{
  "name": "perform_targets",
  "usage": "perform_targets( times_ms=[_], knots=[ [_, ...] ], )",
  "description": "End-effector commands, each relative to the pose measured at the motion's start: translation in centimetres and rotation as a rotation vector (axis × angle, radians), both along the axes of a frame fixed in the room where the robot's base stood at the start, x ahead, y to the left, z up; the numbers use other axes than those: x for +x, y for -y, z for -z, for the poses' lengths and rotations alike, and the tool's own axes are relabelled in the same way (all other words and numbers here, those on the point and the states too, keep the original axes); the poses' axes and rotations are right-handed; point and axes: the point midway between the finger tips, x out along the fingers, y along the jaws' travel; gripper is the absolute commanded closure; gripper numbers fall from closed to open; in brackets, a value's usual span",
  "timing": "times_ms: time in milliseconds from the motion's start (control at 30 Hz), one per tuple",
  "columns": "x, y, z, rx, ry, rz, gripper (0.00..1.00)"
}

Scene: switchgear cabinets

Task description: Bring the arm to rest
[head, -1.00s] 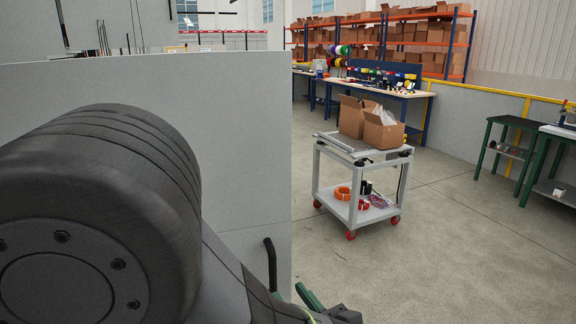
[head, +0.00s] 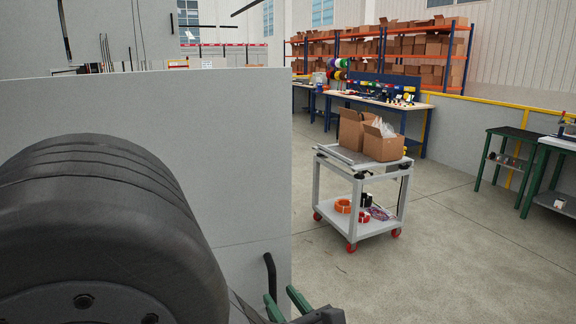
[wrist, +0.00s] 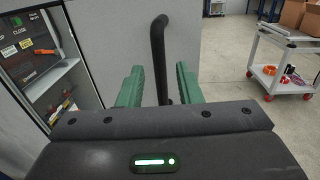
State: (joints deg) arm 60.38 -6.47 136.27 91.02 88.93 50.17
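My gripper (wrist: 158,86) is open, its two green fingers apart with nothing shut between them. In the head view it (head: 281,294) shows at the bottom edge, partly cut off. A black bent handle (wrist: 159,40) on a grey panel (wrist: 120,30) appears between and beyond the fingers in the wrist view. Whether the fingers reach around it I cannot tell. In the head view the handle (head: 270,272) stands just above the left finger, near the panel's right edge. My large dark arm joint (head: 100,230) fills the lower left of the head view.
An open cabinet compartment with labels (wrist: 45,55) lies left of my gripper. A white cart (head: 352,190) with cardboard boxes stands to the right on clear floor. Workbenches (head: 380,100), orange shelving (head: 400,40) and a green-legged table (head: 505,140) stand farther back.

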Motion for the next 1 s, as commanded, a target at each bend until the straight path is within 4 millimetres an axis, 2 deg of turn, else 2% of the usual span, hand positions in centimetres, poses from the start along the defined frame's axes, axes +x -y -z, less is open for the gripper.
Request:
perform_targets(
  times_ms=[367,1000],
  knots=[
    [-0.6,0.3,0.0,0.001,-0.002,0.003,0.68],
    [-4.1,2.4,0.1,0.000,-0.001,0.005,0.68]
  ],
)
